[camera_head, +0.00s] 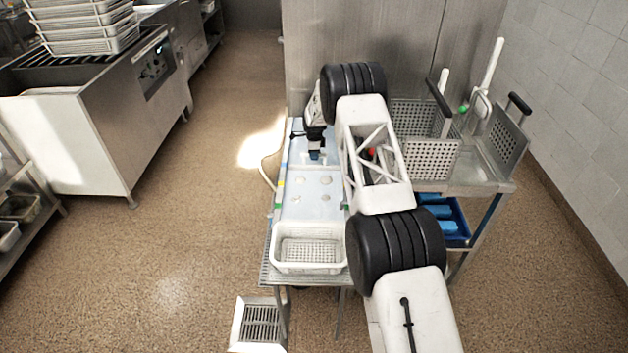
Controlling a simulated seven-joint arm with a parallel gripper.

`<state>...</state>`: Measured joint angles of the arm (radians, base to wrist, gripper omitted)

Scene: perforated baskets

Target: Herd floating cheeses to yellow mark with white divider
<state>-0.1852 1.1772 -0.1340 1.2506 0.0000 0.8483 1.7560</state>
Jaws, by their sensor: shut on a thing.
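Several pale round cheeses, among them one at the back left (304,181) and one at the front right (325,197), sit apart in the middle of a light-blue water trough (310,215). Coloured marks run along the trough's left rim, with a small yellow mark (281,183) level with the cheeses. My gripper (315,155) is low over the trough's far part, behind the cheeses. It is shut on the white divider (306,158), which is small and partly hidden by the gripper. Whether the divider touches the water is unclear.
A white perforated basket (309,253) stands at the trough's near end. Metal perforated baskets (425,155) with handles stand on the right counter, and a blue crate (457,225) sits below it. My arm covers the trough's right side. A wall stands behind.

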